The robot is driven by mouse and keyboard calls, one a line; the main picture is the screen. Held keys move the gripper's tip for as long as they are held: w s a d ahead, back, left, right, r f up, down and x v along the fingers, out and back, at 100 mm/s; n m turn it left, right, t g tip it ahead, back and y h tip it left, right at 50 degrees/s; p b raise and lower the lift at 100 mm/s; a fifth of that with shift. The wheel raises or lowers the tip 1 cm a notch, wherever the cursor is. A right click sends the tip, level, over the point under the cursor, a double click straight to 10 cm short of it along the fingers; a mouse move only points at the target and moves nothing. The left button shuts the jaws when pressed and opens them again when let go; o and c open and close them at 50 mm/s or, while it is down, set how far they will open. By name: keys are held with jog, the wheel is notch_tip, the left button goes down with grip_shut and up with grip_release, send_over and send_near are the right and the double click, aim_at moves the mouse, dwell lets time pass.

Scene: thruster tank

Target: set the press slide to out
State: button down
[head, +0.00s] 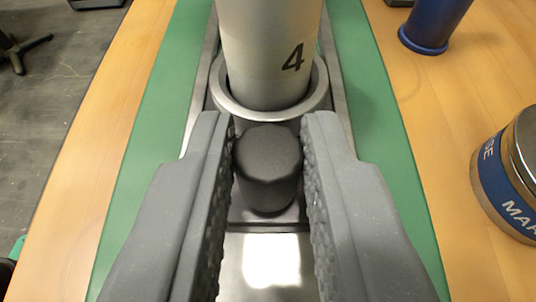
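The press slide appears to be the metal track (262,262) running away from me, with a dark rounded knob (268,165) standing on it. My gripper (268,125) is open, one grey ribbed finger on each side of the knob. The left finger is very close to the knob and a small gap shows on the right; I cannot tell whether either touches. Just beyond the knob, a metal ring (228,104) surrounds the base of a pale grey cylinder (262,50) marked 4. The fingers hide parts of the track's sides.
The track lies on a green mat (385,120) on a wooden table (440,100). A blue-banded can (510,180) stands at right, and a dark blue cylinder (435,25) at the upper right. Dark floor (60,90) shows beyond the table's left edge.

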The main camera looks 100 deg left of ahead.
jog(key=c, duration=1.3)
grip_release()
jog(key=shift+w+d, duration=0.25)
jog(key=shift+d, duration=0.1)
jog(key=shift+a, duration=0.1)
jog(key=shift+s, duration=0.1)
jog(key=v, duration=1.3)
jog(key=shift+d+r+b, duration=0.2)
jog(key=shift+d+b, duration=0.15)
